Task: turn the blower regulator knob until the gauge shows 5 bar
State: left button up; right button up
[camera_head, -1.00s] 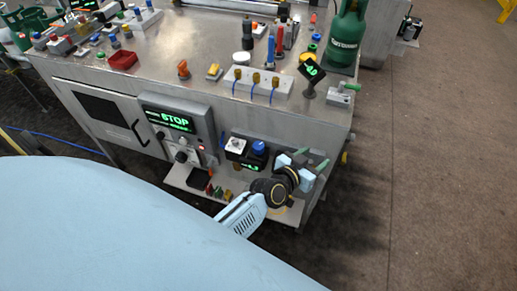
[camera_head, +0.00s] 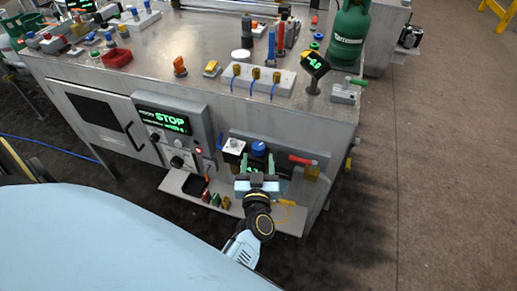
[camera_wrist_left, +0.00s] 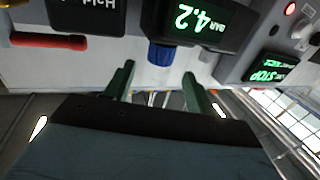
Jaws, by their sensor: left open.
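The blue regulator knob (camera_head: 259,147) sits on the front panel of the machine. In the left wrist view the blue knob (camera_wrist_left: 160,55) lies just beyond and between my fingertips. Beside it a green gauge display (camera_wrist_left: 198,18) appears upside down and reads 4.2 BAR. In the head view my gripper hides most of this display. My left gripper (camera_head: 258,166) is open, its two green fingers pointing at the knob from just below. It also shows in the left wrist view (camera_wrist_left: 159,73), not closed on anything. My right gripper is not in view.
A red-handled valve (camera_head: 301,160) is right of the knob, a white knob (camera_head: 235,145) left. A STOP screen (camera_head: 168,121) is further left. A shelf (camera_head: 180,183) with small coloured parts juts out below. A tilted display (camera_head: 315,63) stands on the tabletop.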

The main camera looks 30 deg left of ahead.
aim_at(258, 151)
pick_arm(q)
jog(key=b+x, duration=0.1)
jog(key=x, duration=0.3)
jog(key=shift+w+a, duration=0.2)
jog(key=shift+w, duration=0.15)
jog(key=shift+w+a+b, duration=0.2)
jog(key=shift+w+b, duration=0.1)
jog(key=shift+w+a, duration=0.15)
jog(key=shift+w, duration=0.15)
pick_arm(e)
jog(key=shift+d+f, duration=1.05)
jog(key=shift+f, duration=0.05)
pick_arm(q)
jog(key=shift+c, duration=0.3)
jog(key=c, duration=0.9)
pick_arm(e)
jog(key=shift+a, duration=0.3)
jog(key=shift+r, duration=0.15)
